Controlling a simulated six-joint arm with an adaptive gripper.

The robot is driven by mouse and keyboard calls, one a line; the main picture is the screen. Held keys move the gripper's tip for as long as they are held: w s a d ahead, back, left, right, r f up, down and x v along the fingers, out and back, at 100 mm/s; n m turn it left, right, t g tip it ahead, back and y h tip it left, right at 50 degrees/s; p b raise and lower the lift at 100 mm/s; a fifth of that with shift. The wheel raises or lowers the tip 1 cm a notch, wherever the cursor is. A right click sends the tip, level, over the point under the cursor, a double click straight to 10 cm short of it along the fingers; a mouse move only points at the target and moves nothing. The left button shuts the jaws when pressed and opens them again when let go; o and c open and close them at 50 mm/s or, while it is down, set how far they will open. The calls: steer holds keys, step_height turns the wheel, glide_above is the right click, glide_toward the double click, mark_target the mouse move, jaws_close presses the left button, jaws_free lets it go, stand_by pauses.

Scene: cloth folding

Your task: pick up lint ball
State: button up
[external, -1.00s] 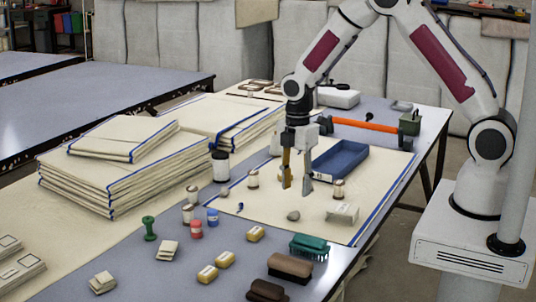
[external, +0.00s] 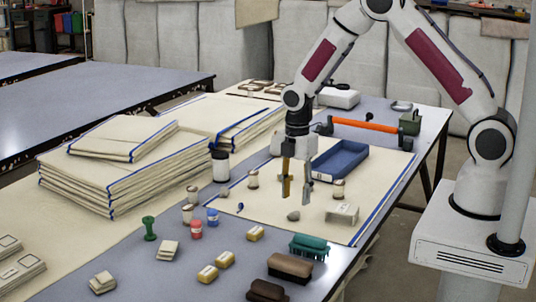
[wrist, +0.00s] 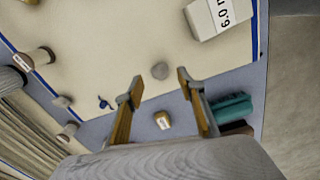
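The lint ball, a small grey lump (external: 293,216), lies on the cream cloth (external: 345,225) near its front edge. In the wrist view the grey lump (wrist: 160,71) sits just beyond the fingertips and between them in the picture. A second greyish lump (external: 224,193) lies on the cloth farther left, and it shows at the left in the wrist view (wrist: 63,101). My gripper (external: 297,200) hangs fingers-down above the cloth, behind the nearer lump. Its fingers (wrist: 157,84) are spread, with nothing between them.
A blue tray (external: 340,161) is behind my gripper. A pale block (external: 342,212) stands right of the lump, a green brush (external: 309,246) in front. Folded cloths (external: 125,165) are stacked left.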

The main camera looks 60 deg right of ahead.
mark_target(294, 211)
steer(key=shift+f, duration=0.1)
steer(key=shift+w+a+f, duration=0.1)
steer(key=shift+a+f, duration=0.05)
steer(key=shift+f, duration=1.1)
steer(key=shift+w+a+f, duration=0.1)
steer(key=shift+f, duration=1.15)
steer(key=c, duration=0.8)
